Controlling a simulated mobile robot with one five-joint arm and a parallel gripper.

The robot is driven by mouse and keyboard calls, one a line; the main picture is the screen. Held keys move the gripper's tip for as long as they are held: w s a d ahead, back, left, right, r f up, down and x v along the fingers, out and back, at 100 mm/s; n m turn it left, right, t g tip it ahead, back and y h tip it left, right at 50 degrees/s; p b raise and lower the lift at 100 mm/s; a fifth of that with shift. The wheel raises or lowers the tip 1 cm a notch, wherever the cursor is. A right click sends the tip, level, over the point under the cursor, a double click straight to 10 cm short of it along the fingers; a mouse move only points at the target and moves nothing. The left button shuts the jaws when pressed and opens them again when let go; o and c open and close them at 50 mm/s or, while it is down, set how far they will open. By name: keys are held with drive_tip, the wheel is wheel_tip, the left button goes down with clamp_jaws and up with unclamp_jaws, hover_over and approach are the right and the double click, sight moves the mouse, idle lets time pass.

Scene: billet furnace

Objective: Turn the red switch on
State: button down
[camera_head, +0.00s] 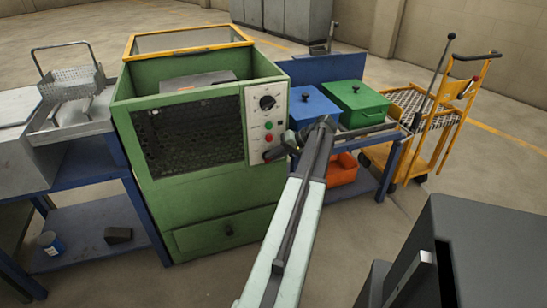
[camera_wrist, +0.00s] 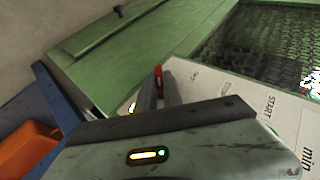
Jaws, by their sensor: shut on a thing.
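The red switch (camera_wrist: 158,71) shows as a small red tip between my gripper's fingers in the wrist view, at the lower part of the white control panel (camera_wrist: 245,105). My gripper (camera_wrist: 157,92) is shut on it, and the fingers hide most of it. In the head view my gripper (camera_head: 277,152) reaches the lower right of the panel (camera_head: 257,125), on the front of the green furnace (camera_head: 218,215). There the switch is hidden by the gripper. I cannot tell whether the switch is on or off.
The panel carries a black dial (camera_head: 267,102) and a red button (camera_head: 268,138) above my gripper. A blue bench with a blue box (camera_head: 313,108), a green box (camera_head: 357,103) and an orange bin (camera_head: 343,169) stands close right. A yellow cart (camera_head: 440,125) is farther right.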

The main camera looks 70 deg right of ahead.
drive_tip(key=shift+a+f, duration=0.1)
drive_tip(key=c, duration=1.5)
unclamp_jaws()
drive_tip(key=p+v, duration=0.5)
drive_tip(key=v, duration=0.3)
